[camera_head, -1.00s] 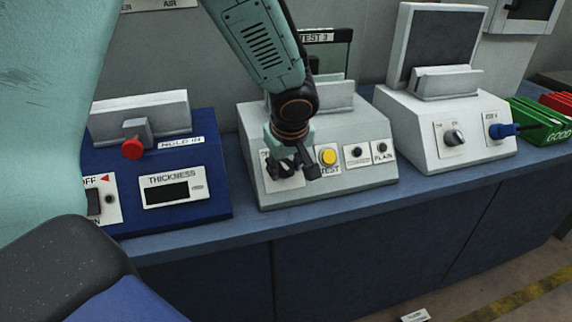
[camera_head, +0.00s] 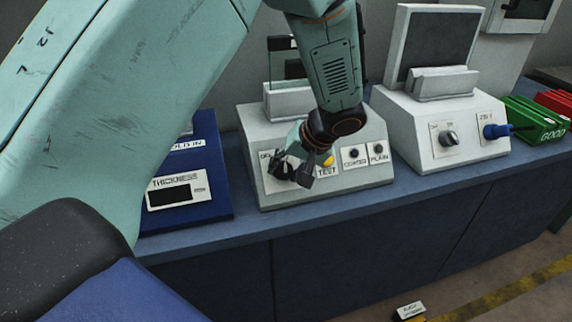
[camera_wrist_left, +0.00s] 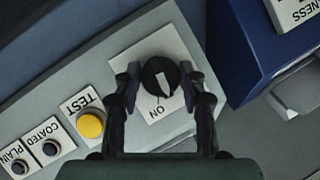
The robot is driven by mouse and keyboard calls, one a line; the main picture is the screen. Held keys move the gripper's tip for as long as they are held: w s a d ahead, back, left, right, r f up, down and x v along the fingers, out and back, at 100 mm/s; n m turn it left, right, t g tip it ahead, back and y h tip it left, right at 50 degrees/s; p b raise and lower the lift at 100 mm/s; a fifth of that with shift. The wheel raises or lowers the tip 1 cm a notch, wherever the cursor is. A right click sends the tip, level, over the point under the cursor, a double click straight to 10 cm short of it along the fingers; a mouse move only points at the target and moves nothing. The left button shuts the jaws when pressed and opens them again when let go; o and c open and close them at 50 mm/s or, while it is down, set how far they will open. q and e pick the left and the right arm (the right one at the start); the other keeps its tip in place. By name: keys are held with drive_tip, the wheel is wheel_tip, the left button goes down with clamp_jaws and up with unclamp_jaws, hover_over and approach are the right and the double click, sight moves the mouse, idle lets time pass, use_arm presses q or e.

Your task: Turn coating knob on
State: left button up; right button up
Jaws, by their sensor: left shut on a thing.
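The black round coating knob (camera_wrist_left: 160,78) with a white pointer mark sits on a white plate in the left wrist view. An ON label shows on the plate; the pointer lies on the side of the knob facing that label, but I cannot tell its exact setting. My left gripper (camera_wrist_left: 162,98) is shut on the knob, one finger on each side. In the head view, my left gripper (camera_head: 293,174) reaches down to the left part of the grey tester's front (camera_head: 325,192), and its fingers largely hide the knob. My right gripper is not in view.
The yellow TEST button (camera_wrist_left: 90,125) is close beside a finger, with the COATED (camera_head: 354,153) and PLAIN (camera_head: 378,148) lamps beyond. The blue thickness device (camera_head: 205,185) stands left. Another grey device with a knob (camera_head: 450,138) and green and red racks stand right.

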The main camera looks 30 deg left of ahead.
sight(287, 169)
use_arm(q)
drive_tip(key=m+y, duration=0.1)
drive_tip(key=m, duration=0.1)
drive_tip(key=m+y, duration=0.1)
drive_tip(key=m, duration=0.1)
drive_tip(key=shift+d+f+g, duration=0.1)
drive_tip(key=shift+f+g, duration=0.1)
drive_tip(key=shift+g, duration=0.1)
drive_tip(key=shift+m+y, duration=0.3)
drive_tip(key=o, duration=1.2)
drive_tip(key=shift+c, duration=0.2)
drive_tip(key=shift+r, duration=0.15)
wheel_tip(287, 169, up, 10)
drive_tip(key=shift+f, duration=0.1)
